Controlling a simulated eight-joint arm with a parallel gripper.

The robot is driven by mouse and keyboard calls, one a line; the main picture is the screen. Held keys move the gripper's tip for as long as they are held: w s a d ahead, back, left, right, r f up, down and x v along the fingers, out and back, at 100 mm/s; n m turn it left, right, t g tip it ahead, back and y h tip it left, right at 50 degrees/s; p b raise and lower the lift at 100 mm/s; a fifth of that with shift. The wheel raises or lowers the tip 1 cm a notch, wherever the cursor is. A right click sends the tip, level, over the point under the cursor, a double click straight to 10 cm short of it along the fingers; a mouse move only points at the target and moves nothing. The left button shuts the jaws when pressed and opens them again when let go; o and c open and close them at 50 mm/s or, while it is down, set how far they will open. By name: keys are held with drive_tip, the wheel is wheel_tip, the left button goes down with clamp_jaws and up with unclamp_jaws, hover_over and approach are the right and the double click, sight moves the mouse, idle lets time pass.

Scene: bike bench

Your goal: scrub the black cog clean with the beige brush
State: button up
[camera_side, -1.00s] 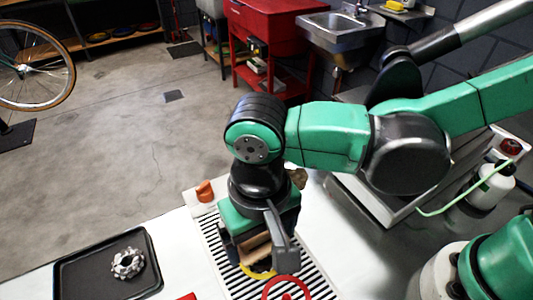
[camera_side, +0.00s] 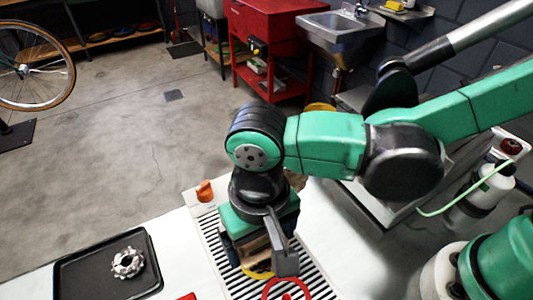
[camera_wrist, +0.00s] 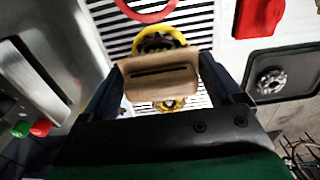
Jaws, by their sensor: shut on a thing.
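My gripper (camera_wrist: 165,88) is shut on the beige brush (camera_wrist: 158,76), a block held crosswise between the two fingers. In the side view the brush (camera_side: 254,252) shows only partly, behind a finger. A yellow ring (camera_wrist: 183,37) lies on the slatted grate just beyond the brush, with a dark toothed cog (camera_wrist: 158,42) inside it. The brush hides part of the cog, and I cannot tell whether its bristles touch it. In the side view only an edge of the yellow ring (camera_side: 258,274) shows under my gripper.
A silver cog (camera_side: 127,262) lies in a black tray (camera_side: 72,275) at left. A red ring (camera_side: 288,284) lies on the grate (camera_side: 217,248) near the front. An orange cone-like piece (camera_side: 204,191) stands at the grate's far corner.

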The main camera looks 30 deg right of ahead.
drive_tip(key=shift+f, duration=0.25)
drive_tip(key=shift+d, duration=0.1)
drive_tip(key=shift+d, duration=0.9)
drive_tip(key=shift+a, duration=2)
drive_tip(key=shift+d, duration=2)
